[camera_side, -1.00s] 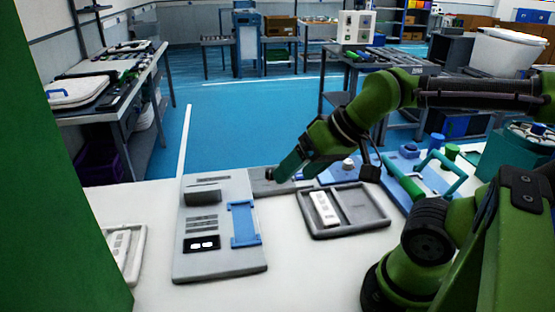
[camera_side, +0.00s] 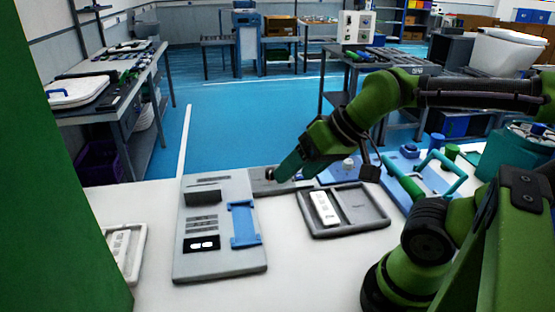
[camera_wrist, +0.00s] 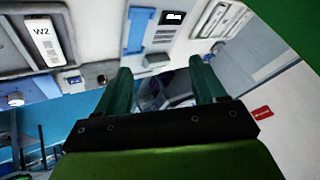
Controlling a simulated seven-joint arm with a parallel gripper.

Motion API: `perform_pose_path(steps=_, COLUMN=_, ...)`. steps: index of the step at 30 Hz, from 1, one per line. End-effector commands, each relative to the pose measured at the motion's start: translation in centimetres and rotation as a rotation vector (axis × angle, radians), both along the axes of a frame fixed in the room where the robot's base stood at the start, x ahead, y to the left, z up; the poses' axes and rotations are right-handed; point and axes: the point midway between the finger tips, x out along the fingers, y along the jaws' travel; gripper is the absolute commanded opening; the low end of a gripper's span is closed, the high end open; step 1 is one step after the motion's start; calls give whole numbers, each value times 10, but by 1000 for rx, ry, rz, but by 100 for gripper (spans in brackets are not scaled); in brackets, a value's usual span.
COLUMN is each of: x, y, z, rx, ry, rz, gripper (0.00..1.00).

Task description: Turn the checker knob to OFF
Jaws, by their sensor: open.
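The checker (camera_side: 190,262) is a light grey panel lying on the white bench, with a dark display and a blue bracket (camera_side: 243,223). Part of it shows at the top of the wrist view (camera_wrist: 145,40). A low dark grey box (camera_side: 262,187) sits at its right rear corner. A small round dark knob-like part (camera_wrist: 102,79) shows on that box in the wrist view, left of the left finger; I cannot read any OFF marking. My gripper (camera_side: 279,174) is above the box, and in the wrist view its green fingers (camera_wrist: 160,65) are apart with nothing clearly between them.
A dark tray (camera_side: 365,228) holding a white labelled part (camera_side: 324,208) lies right of the checker. A blue fixture with a teal handle (camera_side: 447,165) stands farther right. A white tray (camera_side: 137,262) is at the left.

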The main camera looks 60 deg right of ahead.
Motion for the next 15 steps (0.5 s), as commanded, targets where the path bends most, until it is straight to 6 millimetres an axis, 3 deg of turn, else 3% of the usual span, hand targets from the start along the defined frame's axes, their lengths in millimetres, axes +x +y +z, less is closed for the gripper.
perform_pose_path(steps=5, x=7, y=-9, z=-14, rx=2, ry=65, rz=-35, gripper=64)
perform_pose_path(steps=11, x=61, y=-44, z=-13, rx=17, ry=199, rz=-159, gripper=64)
perform_pose_path(steps=15, x=106, y=-80, z=-15, rx=63, ry=311, rz=-324, gripper=64)
